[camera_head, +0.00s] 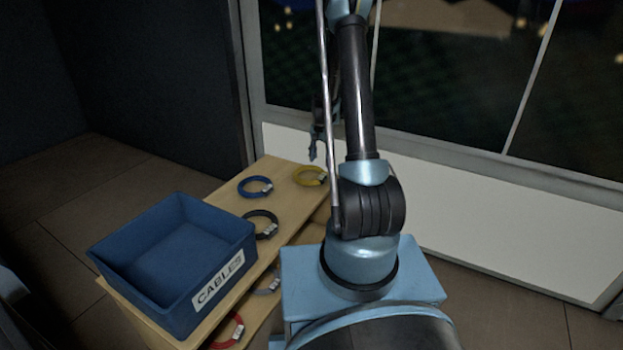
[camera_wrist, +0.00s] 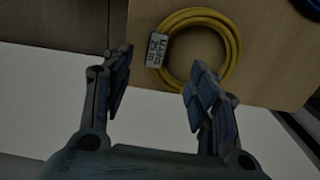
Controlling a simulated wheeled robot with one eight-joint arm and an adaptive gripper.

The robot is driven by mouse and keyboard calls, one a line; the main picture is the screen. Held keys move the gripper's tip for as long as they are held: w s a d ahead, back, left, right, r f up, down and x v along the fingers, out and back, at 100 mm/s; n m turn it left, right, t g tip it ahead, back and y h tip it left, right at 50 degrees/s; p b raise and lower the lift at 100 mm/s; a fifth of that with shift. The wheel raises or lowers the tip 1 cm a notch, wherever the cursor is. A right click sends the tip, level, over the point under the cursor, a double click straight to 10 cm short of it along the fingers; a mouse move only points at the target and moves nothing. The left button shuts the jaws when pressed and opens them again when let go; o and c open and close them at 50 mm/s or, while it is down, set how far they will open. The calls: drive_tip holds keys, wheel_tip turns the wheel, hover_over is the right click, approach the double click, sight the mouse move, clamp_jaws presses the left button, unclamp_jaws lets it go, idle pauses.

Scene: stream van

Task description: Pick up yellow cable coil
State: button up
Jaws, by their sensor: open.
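The yellow cable coil (camera_head: 310,176) lies flat near the far right corner of the wooden table's top, partly beside my arm in the head view. In the wrist view the yellow cable coil (camera_wrist: 233,58) is a ring with a pale printed tag (camera_wrist: 158,50) on its left side. My gripper (camera_wrist: 158,80) is open and empty, its two fingers spread below the coil in that picture. The left finger is left of the tag, and the right finger overlaps the coil's lower edge in view. I cannot tell the height between them. In the head view my gripper (camera_head: 313,150) is small and dark.
A blue bin (camera_head: 170,255) labelled CABLES stands on the table (camera_head: 225,190). A blue coil (camera_head: 254,194) and a black coil (camera_head: 272,225) lie beside the yellow one. Grey (camera_head: 268,288) and red (camera_head: 238,330) coils lie lower. A white wall panel (camera_head: 480,205) runs behind the table.

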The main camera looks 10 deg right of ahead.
sight(322, 176)
drive_tip(key=shift+d+f, duration=0.15)
drive_tip(key=shift+f, duration=2.1)
drive_tip(key=shift+d+f, duration=0.1)
drive_tip(key=shift+f, duration=2.15)
clamp_jaws()
